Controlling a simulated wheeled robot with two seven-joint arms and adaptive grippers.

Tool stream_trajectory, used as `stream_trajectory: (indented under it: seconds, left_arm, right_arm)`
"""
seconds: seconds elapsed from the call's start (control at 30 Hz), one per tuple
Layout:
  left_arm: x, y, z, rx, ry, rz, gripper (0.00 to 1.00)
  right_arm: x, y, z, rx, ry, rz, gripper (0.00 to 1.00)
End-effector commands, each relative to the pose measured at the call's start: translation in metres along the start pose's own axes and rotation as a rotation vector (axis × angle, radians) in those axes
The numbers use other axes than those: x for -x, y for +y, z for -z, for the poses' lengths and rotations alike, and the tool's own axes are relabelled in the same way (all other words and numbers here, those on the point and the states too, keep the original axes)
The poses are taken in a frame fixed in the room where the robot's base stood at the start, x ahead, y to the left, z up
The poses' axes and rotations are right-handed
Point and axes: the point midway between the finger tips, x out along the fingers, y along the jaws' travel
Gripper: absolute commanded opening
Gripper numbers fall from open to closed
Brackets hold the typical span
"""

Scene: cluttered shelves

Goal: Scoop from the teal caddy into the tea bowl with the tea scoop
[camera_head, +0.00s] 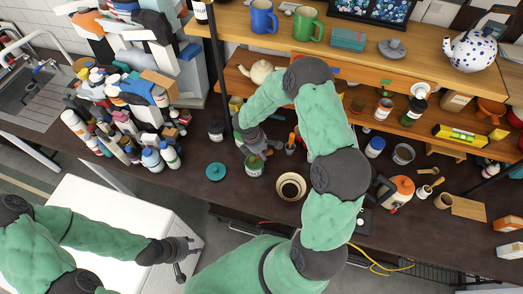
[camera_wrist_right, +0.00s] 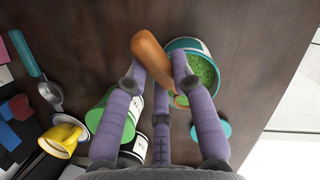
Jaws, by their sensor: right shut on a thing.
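The teal caddy (camera_head: 254,170) stands open on the dark counter, and green powder shows inside it in the right wrist view (camera_wrist_right: 203,72). My right gripper (camera_head: 262,150) is just above and beside the caddy, shut on the orange-brown tea scoop (camera_wrist_right: 150,58). The scoop slants between the fingers, and its lower end overlaps the caddy's near rim; I cannot tell whether it dips inside. The tea bowl (camera_head: 291,186), pale-rimmed with a dark inside, stands to the right of the caddy. My left gripper (camera_head: 187,259) is open and empty, over the white surface at lower left.
A teal lid (camera_head: 215,171) lies left of the caddy. A dark jar (camera_head: 216,130) stands behind it. Many bottles (camera_head: 150,160) crowd the counter's left side. The wooden shelf (camera_head: 240,82) overhangs the back. An orange-topped jar (camera_head: 403,187) stands farther right.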

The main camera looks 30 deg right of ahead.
Motion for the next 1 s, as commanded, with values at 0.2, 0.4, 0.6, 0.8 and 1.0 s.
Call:
stream_trajectory:
  seconds: [0.2, 0.4, 0.6, 0.8, 1.0]
  left_arm:
    - [0.015, 0.005, -0.001, 0.000, 0.000, 0.000, 0.40]
    - [0.026, 0.009, -0.001, 0.000, 0.000, 0.000, 0.40]
    - [0.037, 0.013, -0.001, 0.000, 0.000, 0.000, 0.40]
    - [0.049, 0.017, -0.002, 0.000, 0.000, 0.000, 0.40]
    - [0.059, 0.021, -0.002, 0.000, 0.000, 0.000, 0.40]
  right_arm:
    - [0.004, 0.000, -0.004, -0.003, 0.066, 0.000, 0.00]
    - [0.009, -0.001, -0.006, -0.002, 0.112, 0.002, 0.00]
    - [0.014, -0.001, -0.008, -0.001, 0.157, 0.000, 0.00]
    - [0.018, -0.001, -0.010, -0.001, 0.194, 0.002, 0.00]
    - [0.022, -0.001, -0.011, 0.001, 0.228, 0.002, 0.00]
